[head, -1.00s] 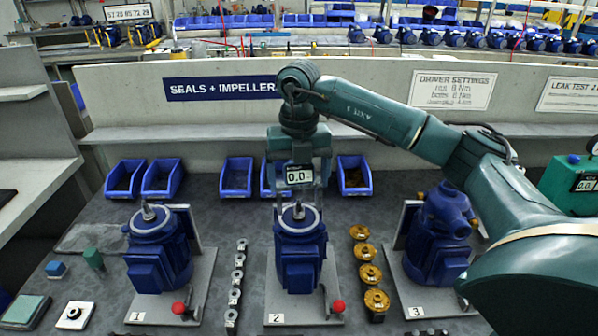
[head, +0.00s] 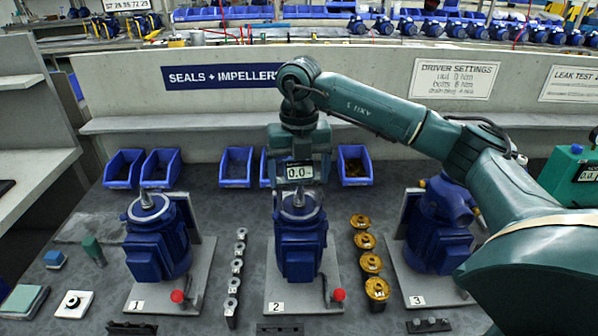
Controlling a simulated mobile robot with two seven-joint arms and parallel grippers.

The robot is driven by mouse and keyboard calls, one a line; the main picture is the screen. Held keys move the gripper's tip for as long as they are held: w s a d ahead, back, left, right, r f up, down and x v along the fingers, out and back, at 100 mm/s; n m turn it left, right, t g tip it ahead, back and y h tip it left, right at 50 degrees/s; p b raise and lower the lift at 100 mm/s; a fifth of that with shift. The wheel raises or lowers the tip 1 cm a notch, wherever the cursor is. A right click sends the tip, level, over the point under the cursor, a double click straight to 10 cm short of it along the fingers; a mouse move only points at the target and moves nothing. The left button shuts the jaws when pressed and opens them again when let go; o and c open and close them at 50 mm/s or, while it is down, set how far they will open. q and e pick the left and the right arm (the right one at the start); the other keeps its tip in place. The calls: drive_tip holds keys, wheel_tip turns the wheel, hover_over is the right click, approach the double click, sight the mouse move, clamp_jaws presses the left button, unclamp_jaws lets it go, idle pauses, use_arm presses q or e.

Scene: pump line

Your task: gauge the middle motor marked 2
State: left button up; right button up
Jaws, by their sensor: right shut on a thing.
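The middle motor (head: 299,245) is blue and stands upright on a grey plate with the tag 2 (head: 276,307). Its shaft (head: 299,196) points up from the pale round top. My right gripper (head: 298,158) comes down from above and is shut on a gauge (head: 300,172) with a small display that seems to read 0.0. The gauge is right over the shaft of motor 2. Its lower part overlaps the shaft in the picture, so I cannot tell whether they touch. My left gripper is not in view.
Motor 1 (head: 155,245) stands at the left and motor 3 (head: 436,238) at the right, partly behind my right arm. Brass impellers (head: 370,262) and small metal seals (head: 236,267) line motor 2's sides. Red-knobbed levers (head: 338,295) rise by plates 1 and 2. Blue bins (head: 355,166) stand behind.

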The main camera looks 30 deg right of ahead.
drive_tip(key=shift+f, duration=0.15)
idle(0.5)
drive_tip(key=o, duration=1.1)
drive_tip(key=shift+c, duration=0.2)
